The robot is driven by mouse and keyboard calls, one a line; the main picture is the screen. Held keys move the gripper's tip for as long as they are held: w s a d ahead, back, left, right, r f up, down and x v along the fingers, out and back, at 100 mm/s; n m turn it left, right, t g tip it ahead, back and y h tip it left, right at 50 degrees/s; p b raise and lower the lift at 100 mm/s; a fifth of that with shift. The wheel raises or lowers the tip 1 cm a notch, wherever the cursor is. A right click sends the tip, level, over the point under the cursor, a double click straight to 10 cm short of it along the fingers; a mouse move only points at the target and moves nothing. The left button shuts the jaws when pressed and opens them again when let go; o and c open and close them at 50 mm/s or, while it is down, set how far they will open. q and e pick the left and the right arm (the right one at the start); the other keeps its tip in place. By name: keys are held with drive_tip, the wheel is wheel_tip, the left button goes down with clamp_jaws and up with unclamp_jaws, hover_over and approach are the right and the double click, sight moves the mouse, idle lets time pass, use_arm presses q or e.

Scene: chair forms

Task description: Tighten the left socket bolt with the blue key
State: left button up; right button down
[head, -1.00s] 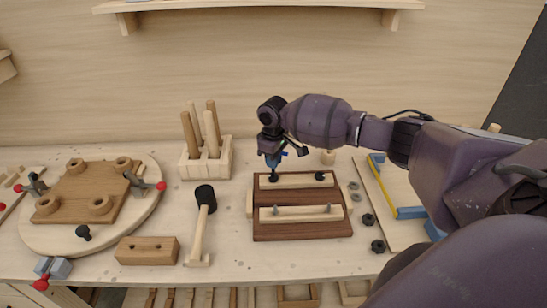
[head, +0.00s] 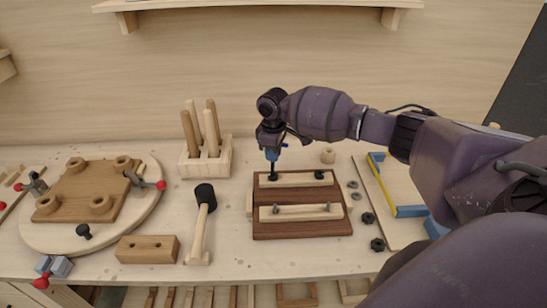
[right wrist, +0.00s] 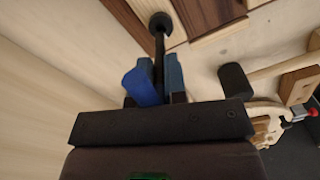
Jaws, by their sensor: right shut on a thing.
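My right gripper (head: 272,146) is shut on the blue key (head: 271,155) above the back left of the dark brown board. In the right wrist view the key's blue handle (right wrist: 143,86) sits between the fingers, and its dark shaft reaches to the round black head of the left socket bolt (right wrist: 161,22). In the head view the shaft stands about upright over the left socket bolt (head: 272,177); whether the tip is fully seated I cannot tell. The right socket bolt (head: 320,176) is in the same pale strip (head: 296,180). My left gripper is not in view.
The dark board (head: 300,229) carries a second pale strip with two grey studs. Washers and dark nuts (head: 377,245) lie to its right. A mallet (head: 203,215), a peg block (head: 205,160) and a round board (head: 140,210) are to the left.

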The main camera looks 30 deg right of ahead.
drive_tip(key=shift+r, duration=1.6)
